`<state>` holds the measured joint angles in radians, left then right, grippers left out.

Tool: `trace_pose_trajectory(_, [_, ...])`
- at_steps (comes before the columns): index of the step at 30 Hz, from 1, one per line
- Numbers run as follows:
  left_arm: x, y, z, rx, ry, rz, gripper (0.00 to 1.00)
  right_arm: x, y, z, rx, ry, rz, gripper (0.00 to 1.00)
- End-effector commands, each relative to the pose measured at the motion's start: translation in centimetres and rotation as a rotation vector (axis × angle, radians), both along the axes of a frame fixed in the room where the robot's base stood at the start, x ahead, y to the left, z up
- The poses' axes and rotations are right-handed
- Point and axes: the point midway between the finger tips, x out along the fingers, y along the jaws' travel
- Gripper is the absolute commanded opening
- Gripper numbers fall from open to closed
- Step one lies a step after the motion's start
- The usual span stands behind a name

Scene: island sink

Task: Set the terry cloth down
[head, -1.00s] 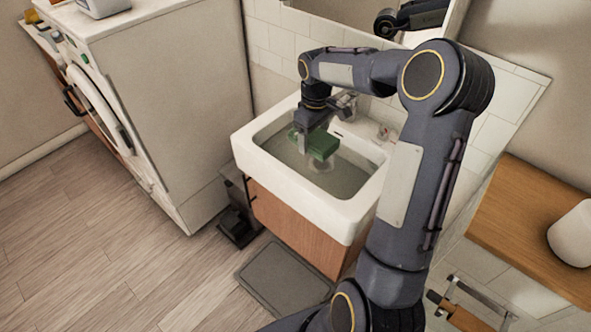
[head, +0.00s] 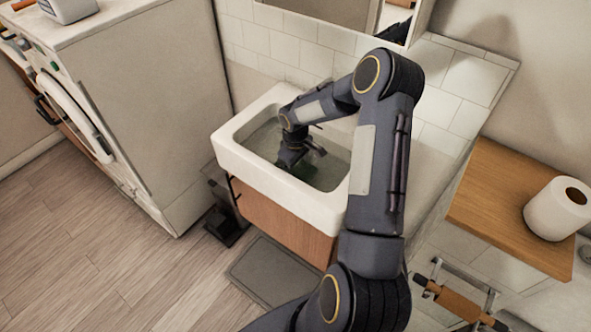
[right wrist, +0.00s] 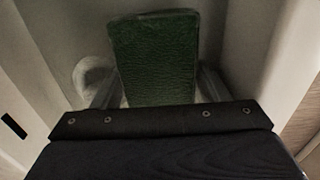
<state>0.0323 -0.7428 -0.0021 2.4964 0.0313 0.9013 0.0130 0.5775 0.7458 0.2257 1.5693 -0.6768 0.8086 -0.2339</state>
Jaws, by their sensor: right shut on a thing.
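The terry cloth (right wrist: 155,58) is a dark green, folded rectangle in the right wrist view, between the fingers of my right gripper. In the head view the right gripper (head: 292,160) reaches down inside the white sink basin (head: 283,192), and only a dark green patch of the cloth (head: 303,172) shows beneath it. The right gripper is shut on the cloth. Whether the cloth touches the basin bottom I cannot tell. My left gripper is not in view.
A white washing machine (head: 150,110) stands left of the sink. A wooden shelf (head: 490,205) with a toilet paper roll (head: 557,208) is at the right. A grey mat (head: 275,275) lies on the floor before the wooden sink cabinet (head: 275,222).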

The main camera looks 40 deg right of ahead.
Motion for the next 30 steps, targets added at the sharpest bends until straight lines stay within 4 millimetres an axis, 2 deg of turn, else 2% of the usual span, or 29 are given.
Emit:
trace_pose_trajectory(4, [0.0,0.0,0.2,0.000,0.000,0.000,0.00,0.0,0.1,-1.8,0.002,0.002,0.000,0.45])
trace_pose_trajectory(14, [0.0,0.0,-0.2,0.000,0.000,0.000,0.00,0.0,0.0,-2.2,0.000,0.000,0.000,0.45])
trace_pose_trajectory(15, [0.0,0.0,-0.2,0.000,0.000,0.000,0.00,0.0,0.0,-2.1,0.000,0.000,0.000,0.70])
trace_pose_trajectory(17, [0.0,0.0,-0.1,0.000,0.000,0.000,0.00,0.0,0.0,-2.1,0.000,0.000,0.000,0.77])
trace_pose_trajectory(25, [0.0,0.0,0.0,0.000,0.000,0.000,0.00,0.0,0.0,-1.9,0.000,0.000,0.000,0.77])
trace_pose_trajectory(27, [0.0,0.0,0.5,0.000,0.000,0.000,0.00,0.0,0.0,-1.5,0.000,0.000,0.000,0.77])
trace_pose_trajectory(30, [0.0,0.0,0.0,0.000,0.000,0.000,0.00,0.1,-0.1,-0.5,-0.003,-0.003,0.000,0.77])
